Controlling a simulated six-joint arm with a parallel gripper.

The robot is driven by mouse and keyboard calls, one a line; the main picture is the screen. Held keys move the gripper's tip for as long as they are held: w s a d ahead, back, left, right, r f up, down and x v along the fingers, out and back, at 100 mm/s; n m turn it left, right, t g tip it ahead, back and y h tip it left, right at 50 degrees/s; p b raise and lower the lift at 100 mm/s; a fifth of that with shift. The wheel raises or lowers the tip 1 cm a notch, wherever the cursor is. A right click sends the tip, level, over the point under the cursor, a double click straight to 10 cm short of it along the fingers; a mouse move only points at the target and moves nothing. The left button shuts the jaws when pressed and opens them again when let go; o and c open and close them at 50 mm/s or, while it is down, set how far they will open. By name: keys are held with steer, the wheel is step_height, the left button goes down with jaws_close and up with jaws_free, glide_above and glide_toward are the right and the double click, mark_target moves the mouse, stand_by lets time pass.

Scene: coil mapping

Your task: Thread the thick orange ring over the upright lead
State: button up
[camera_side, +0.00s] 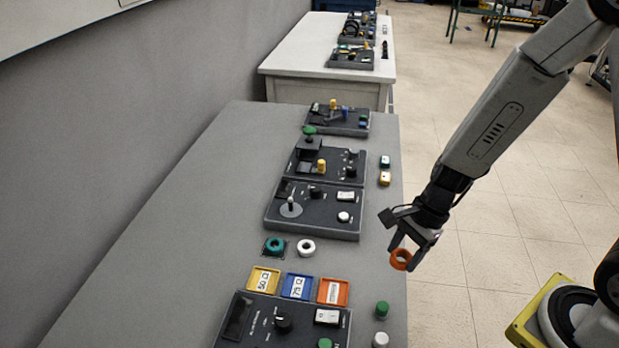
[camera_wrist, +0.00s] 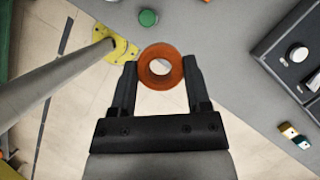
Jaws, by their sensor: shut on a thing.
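A short upright post on a round grey disc (camera_side: 291,208) stands on a dark panel, left of and farther back than my gripper. It looks like the upright lead, but I cannot be sure. The wrist view does not show it.
A teal ring (camera_side: 274,245) on a dark square and a white ring (camera_side: 306,247) lie on the table (camera_side: 190,230). Coloured trays (camera_side: 297,286), several dark control panels and green (camera_side: 382,308) and white (camera_side: 380,340) knobs stand nearby. The table's left side is clear.

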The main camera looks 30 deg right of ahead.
steer(key=shift+w, duration=0.15)
steer(key=m+t+h, duration=0.1)
steer(key=m+t, duration=0.2)
steer(key=m, duration=0.5)
glide_above(291, 198)
steer(key=shift+d+f, duration=0.1)
steer(key=shift+f, duration=0.25)
steer(key=shift+f, duration=0.2)
steer(key=shift+f, duration=2.45)
steer(key=shift+f, duration=0.5)
stand_by(0.6)
steer(key=o, duration=1.3)
steer(key=shift+o, duration=0.2)
